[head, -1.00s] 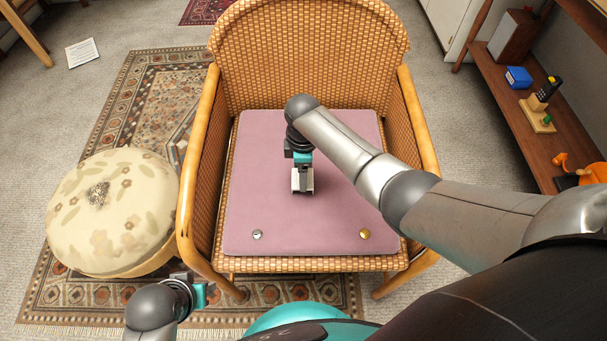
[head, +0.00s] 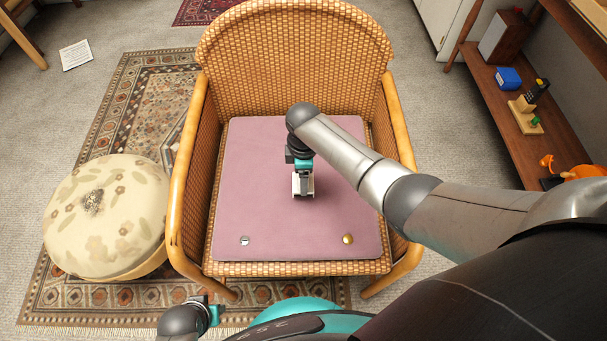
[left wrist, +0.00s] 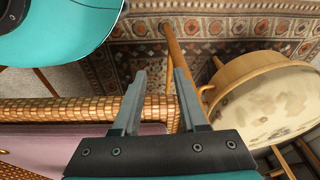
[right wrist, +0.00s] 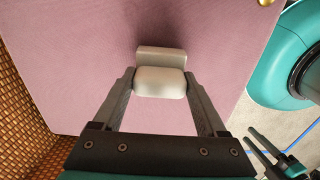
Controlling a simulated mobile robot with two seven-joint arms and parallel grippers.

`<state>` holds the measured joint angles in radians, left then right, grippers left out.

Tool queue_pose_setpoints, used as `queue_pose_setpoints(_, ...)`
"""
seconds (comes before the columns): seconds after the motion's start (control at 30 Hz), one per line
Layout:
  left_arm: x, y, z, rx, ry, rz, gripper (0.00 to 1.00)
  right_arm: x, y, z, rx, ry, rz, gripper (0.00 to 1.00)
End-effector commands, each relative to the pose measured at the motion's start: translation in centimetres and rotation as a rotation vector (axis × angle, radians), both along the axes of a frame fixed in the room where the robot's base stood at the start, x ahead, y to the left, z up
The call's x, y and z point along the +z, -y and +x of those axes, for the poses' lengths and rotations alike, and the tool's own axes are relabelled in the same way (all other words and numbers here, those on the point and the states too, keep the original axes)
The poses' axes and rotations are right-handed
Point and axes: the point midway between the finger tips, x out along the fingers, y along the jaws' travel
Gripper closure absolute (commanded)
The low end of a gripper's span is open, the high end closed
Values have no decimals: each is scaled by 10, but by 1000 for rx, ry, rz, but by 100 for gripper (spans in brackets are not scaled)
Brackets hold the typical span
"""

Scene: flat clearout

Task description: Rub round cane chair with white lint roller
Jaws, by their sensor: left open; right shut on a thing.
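The round cane chair (head: 290,58) stands in the middle of the head view, with woven back and sides, bent cane arms and a pink seat cushion (head: 250,190). My right gripper (head: 303,180) is over the middle of the cushion, pointing down. It is shut on the white lint roller (right wrist: 161,82), which shows between its fingers in the right wrist view with a grey block-shaped part beyond it. I cannot tell whether the roller touches the cushion. My left gripper (left wrist: 158,100) is open and empty, low in front of the chair's left side; its wrist shows at the bottom of the head view.
A silver button (head: 244,241) and a brass button (head: 348,239) sit near the cushion's front edge. A round floral pouffe (head: 105,220) stands close left of the chair on a patterned rug (head: 130,100). A wooden shelf (head: 500,110) with small items stands at right.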

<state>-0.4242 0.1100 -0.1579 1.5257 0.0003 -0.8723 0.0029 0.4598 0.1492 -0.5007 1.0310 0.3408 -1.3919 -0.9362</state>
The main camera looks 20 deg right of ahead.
Motion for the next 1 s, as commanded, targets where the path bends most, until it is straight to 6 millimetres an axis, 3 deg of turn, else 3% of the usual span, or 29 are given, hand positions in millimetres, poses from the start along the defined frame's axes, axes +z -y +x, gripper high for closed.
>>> queue_pose_setpoints(0.5, -34, -20, -27, -4, -11, 22, 58, 17, -1, -3, -5, -3, 0, 77)
queue_pose_setpoints(1.0, -54, -46, -61, -5, -15, 45, 58, 34, -1, -6, -9, -3, 0, 77)
